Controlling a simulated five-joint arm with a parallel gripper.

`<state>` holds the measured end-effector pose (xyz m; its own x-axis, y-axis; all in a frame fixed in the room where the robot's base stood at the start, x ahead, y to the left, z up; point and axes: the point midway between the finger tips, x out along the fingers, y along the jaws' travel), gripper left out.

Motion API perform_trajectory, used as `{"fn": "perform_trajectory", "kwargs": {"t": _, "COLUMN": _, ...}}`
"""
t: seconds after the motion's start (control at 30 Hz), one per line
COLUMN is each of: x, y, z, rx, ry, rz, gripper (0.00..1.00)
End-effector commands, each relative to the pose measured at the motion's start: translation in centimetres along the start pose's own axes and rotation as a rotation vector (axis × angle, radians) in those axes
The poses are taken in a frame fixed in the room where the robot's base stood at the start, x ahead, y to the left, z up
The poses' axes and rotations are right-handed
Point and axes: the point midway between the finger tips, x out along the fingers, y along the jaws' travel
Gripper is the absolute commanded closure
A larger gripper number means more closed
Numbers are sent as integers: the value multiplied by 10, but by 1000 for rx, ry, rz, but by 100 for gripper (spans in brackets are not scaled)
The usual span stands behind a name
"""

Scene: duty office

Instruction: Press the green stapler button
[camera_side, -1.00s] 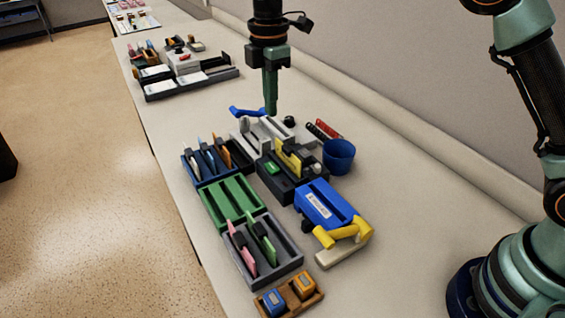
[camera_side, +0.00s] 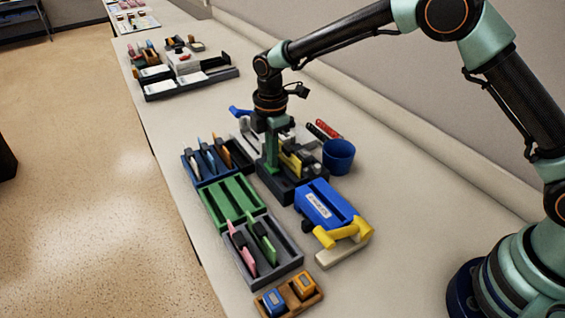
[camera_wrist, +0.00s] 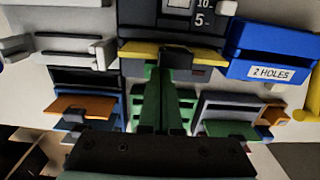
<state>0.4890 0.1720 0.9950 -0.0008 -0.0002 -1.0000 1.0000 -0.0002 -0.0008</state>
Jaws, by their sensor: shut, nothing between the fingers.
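The black stapler unit (camera_side: 283,186) stands in the middle of the counter, with a yellow plate (camera_side: 291,162) upright in it. The yellow plate also shows in the wrist view (camera_wrist: 140,50). My gripper (camera_side: 272,170) points straight down with its green fingers shut and empty. Its tips are over the front left part of the stapler unit and cover the place of the green button, which is hidden now. I cannot tell whether the tips touch the button. In the wrist view my fingers (camera_wrist: 172,62) reach to the yellow plate's near side.
A blue two-hole punch (camera_side: 318,207) with a yellow handle stands close on the right. A blue cup (camera_side: 339,155) is behind it. A blue rack (camera_side: 203,176), a green tray (camera_side: 215,214) and a grey rack (camera_side: 245,280) line the left. Bare counter lies toward the wall.

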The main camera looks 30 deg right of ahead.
Motion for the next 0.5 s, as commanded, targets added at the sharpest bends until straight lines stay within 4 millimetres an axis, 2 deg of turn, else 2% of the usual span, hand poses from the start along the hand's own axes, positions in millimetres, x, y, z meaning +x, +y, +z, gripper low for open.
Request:
{"fn": "perform_trajectory", "kwargs": {"t": 0.4, "x": 4, "y": 0, "z": 0, "rx": 0, "ry": 0, "rz": 0, "gripper": 100}}
{"fn": "perform_trajectory", "kwargs": {"t": 0.5, "x": 12, "y": 0, "z": 0, "rx": 0, "ry": 0, "rz": -1, "gripper": 100}}
